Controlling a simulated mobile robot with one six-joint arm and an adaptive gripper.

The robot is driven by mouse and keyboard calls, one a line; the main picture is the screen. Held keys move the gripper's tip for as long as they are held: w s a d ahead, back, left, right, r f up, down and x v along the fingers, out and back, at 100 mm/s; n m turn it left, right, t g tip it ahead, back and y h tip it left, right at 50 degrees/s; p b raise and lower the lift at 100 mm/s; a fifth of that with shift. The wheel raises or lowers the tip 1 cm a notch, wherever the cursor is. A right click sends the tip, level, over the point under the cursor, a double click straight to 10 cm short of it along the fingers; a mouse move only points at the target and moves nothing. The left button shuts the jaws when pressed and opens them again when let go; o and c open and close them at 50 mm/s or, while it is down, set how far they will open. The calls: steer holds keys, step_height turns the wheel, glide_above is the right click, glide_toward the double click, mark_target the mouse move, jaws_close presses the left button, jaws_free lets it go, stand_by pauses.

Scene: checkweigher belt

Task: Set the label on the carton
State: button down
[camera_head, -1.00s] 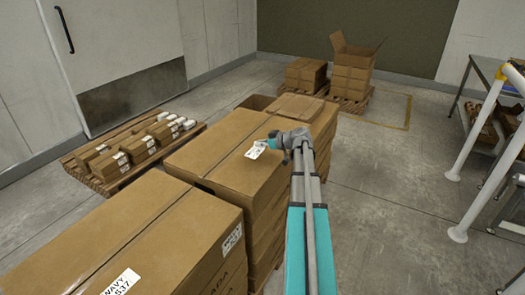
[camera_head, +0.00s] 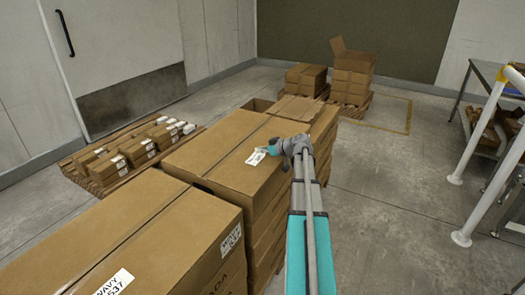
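A white label (camera_head: 256,157) with dark print is at the top face of a closed brown carton (camera_head: 215,150), near its right edge. It looks flat on or just above the cardboard; I cannot tell if it touches all over. My gripper (camera_head: 267,151) reaches in from the right over this carton, its tip at the label's right end. The fingers are small and partly hidden by the wrist, so their opening does not show.
A nearer carton (camera_head: 160,225) with printed labels stands in front. Small labelled cartons (camera_head: 138,150) lie on a pallet at left. More cartons (camera_head: 352,80) stand on a pallet at the back. A white railing (camera_head: 482,150) is at right; the floor between is clear.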

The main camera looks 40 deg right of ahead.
steer(key=shift+f, duration=0.2)
steer(key=c, duration=0.8)
jaws_free()
steer(key=shift+r, duration=0.15)
steer(key=shift+s+r, duration=0.1)
steer(key=shift+r, duration=0.05)
steer(key=shift+s+d+r+p, duration=0.15)
steer(key=shift+s+p, duration=0.15)
steer(key=shift+s, duration=0.05)
steer(key=p+v, duration=0.4)
steer(key=v, duration=0.7)
